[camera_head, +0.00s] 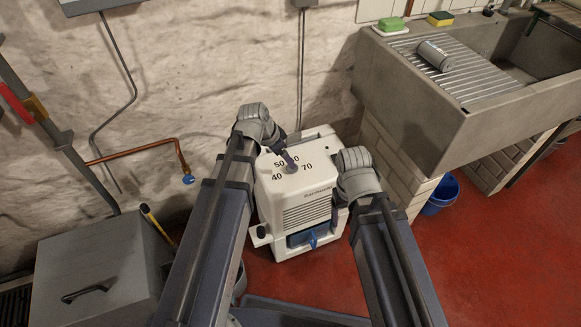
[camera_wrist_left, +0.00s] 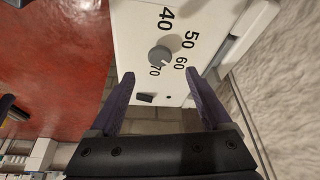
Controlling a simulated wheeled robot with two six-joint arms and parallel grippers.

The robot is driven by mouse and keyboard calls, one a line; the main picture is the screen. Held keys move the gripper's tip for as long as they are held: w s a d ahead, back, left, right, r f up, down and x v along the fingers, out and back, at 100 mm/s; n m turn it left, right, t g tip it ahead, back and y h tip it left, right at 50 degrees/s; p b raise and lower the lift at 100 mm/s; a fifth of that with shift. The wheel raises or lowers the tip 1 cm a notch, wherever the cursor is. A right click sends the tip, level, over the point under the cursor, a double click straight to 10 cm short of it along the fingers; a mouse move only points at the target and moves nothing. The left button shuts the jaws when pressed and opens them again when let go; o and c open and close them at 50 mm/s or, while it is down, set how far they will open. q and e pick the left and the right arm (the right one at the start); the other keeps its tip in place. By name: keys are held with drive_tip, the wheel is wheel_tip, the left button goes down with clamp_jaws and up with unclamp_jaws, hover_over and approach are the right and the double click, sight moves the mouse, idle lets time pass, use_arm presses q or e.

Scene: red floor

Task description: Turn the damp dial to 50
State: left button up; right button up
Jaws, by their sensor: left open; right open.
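The damp dial (camera_head: 289,168) is a small grey knob on top of a white dehumidifier (camera_head: 300,198), with 40, 50, 60 and 70 printed around it. In the left wrist view, the dial (camera_wrist_left: 161,57) sits just beyond and between my open left fingertips (camera_wrist_left: 159,76), with nothing between them. A faint light mark shows on the knob; I cannot tell exactly which number it faces. In the head view my left gripper (camera_head: 284,153) is above the dial, with one finger partly covering the numbers. My right gripper (camera_head: 340,213) is beside the machine's right side, mostly hidden by its wrist.
A stone sink (camera_head: 450,110) on a tiled base stands at the right, with a metal cylinder (camera_head: 434,56) on its drainer. A blue bucket (camera_head: 440,195) is below it. A grey lidded box (camera_head: 95,265) stands at the left. A rough wall is behind; red floor is open at the right.

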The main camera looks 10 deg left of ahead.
use_arm(q)
drive_tip(key=b+x, duration=0.5)
drive_tip(key=x, duration=0.2)
drive_tip(key=shift+b, duration=0.35)
drive_tip(key=shift+r, duration=0.1)
clamp_jaws()
